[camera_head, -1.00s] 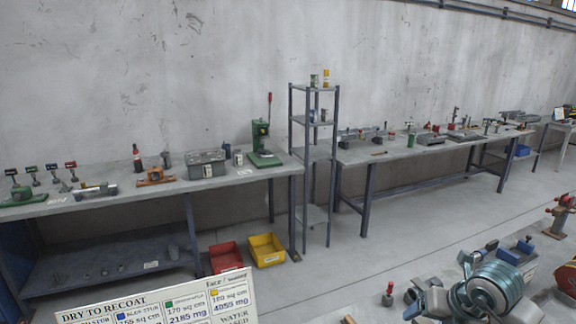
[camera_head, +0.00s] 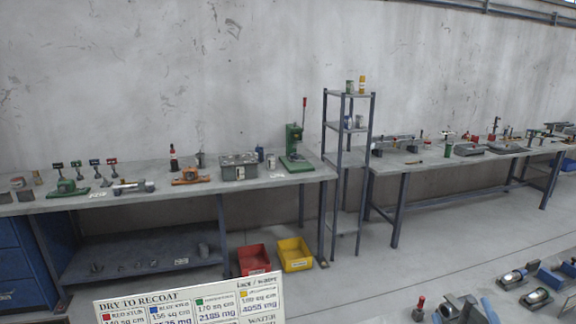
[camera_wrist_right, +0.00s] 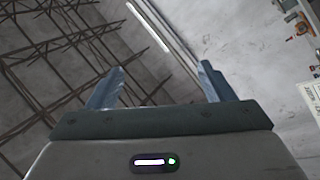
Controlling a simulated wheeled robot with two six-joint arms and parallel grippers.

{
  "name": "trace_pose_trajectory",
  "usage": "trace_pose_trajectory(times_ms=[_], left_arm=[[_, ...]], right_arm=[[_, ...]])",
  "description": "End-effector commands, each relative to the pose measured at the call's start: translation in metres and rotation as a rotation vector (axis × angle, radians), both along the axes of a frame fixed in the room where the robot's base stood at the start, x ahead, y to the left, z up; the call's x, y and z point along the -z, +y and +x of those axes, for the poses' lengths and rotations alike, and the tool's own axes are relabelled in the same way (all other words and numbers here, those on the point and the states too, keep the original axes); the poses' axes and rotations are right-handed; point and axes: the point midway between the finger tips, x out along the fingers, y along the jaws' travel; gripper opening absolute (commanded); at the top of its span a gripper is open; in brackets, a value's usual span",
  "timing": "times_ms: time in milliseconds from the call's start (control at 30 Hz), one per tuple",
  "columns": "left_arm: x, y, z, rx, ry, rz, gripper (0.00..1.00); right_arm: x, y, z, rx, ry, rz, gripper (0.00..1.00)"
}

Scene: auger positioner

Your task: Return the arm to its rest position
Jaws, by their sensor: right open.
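My right gripper (camera_wrist_right: 160,82) is open in the right wrist view, its two blue fingers wide apart with nothing between them. Behind the fingers are roof trusses and the grey wall, so it points upward. My left gripper is not in view.
A long workbench (camera_head: 100,204) with tools and a green press (camera_head: 294,150) stands along the wall. A narrow shelf rack (camera_head: 345,165) separates it from a second bench (camera_head: 480,158). Red (camera_head: 254,260) and yellow (camera_head: 294,254) bins lie on the floor. A sign (camera_head: 190,300) stands in front.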

Motion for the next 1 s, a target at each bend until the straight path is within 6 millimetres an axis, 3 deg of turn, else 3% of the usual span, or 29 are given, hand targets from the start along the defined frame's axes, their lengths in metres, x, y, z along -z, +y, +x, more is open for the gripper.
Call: trace_pose_trajectory(times_ms=[100,167,300,400,600,800,1000], left_arm=[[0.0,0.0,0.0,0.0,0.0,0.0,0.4],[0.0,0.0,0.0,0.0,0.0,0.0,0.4],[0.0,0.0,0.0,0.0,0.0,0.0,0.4],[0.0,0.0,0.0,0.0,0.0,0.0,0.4],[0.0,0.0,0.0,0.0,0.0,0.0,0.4],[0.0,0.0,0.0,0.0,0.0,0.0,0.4],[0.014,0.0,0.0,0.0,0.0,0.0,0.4]], right_arm=[[0.06,-0.024,-0.017,0.142,0.233,0.211,0.75],[0.093,-0.03,-0.03,0.203,0.367,0.305,0.75],[0.163,-0.025,-0.072,0.301,0.685,0.477,0.75],[0.198,-0.014,-0.102,0.333,0.87,0.554,0.75],[0.24,0.012,-0.155,0.351,1.167,0.649,0.75],[0.264,0.04,-0.207,0.336,1.427,0.71,0.75],[0.327,0.036,-0.193,0.349,1.45,0.711,0.75]])
